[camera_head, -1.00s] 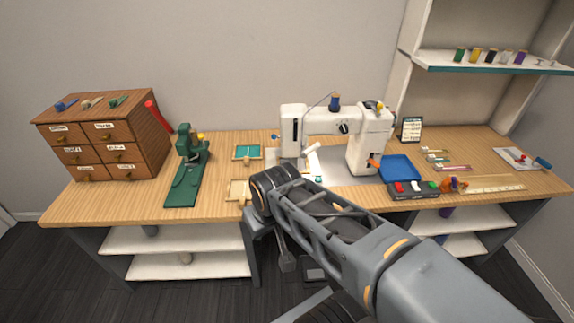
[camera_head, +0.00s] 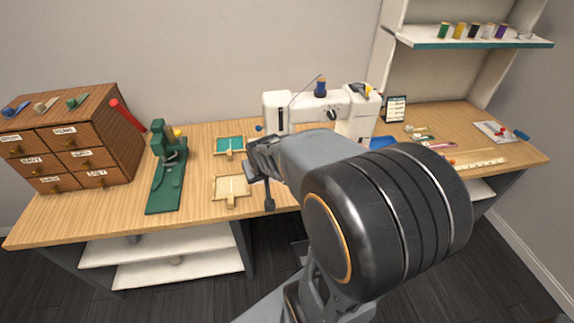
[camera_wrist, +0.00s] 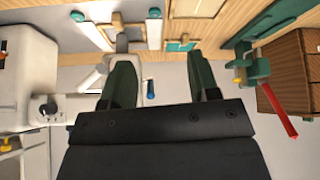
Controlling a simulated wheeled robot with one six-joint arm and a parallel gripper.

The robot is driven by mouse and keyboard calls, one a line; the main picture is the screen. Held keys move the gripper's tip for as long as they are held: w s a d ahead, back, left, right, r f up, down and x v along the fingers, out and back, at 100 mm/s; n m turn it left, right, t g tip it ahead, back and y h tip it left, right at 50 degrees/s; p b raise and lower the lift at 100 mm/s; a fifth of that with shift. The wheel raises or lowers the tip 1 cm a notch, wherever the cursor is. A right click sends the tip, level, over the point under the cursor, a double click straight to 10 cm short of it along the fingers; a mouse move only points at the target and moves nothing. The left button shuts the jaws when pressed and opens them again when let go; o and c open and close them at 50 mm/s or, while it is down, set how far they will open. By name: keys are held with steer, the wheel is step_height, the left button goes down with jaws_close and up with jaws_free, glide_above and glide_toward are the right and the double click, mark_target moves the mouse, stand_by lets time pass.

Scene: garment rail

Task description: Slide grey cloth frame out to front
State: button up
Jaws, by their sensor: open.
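I cannot pick out a grey cloth frame for certain. In the wrist view a wooden edge (camera_wrist: 95,36) shows beside the white sewing machine (camera_wrist: 25,75), partly hidden by white parts with teal ends. The sewing machine also stands behind my arm in the head view (camera_head: 277,112), and its bed is mostly hidden. A teal cloth frame (camera_head: 229,144) and a beige cloth frame (camera_head: 231,187) lie on the table to the left of my gripper. My gripper (camera_wrist: 163,72) is open, its two green fingers apart with nothing held between them. It points toward the back of the table.
A dark green press (camera_head: 168,180) and a wooden drawer cabinet (camera_head: 85,150) stand at the left. A blue tray (camera_head: 383,142) is partly hidden behind my arm. A ruler (camera_head: 478,162) lies at the right. The front left of the table (camera_head: 110,213) is clear.

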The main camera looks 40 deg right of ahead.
steer(key=w+d+f+m+t+h, duration=0.1)
steer(key=w+d+f, duration=0.1)
steer(key=d+f, duration=0.2)
steer(key=w+d+f+m+t+h, duration=0.1)
steer(key=w+d+f, duration=0.2)
steer(key=d, duration=0.6)
steer(key=shift+w+f+m, duration=0.25)
steer(key=shift+f+m, duration=0.05)
steer(key=shift+f, duration=0.6)
steer(key=shift+d, duration=0.1)
steer(key=x, duration=1.3)
steer(key=shift+w+f, duration=0.15)
steer(key=shift+w, duration=0.25)
jaws_close()
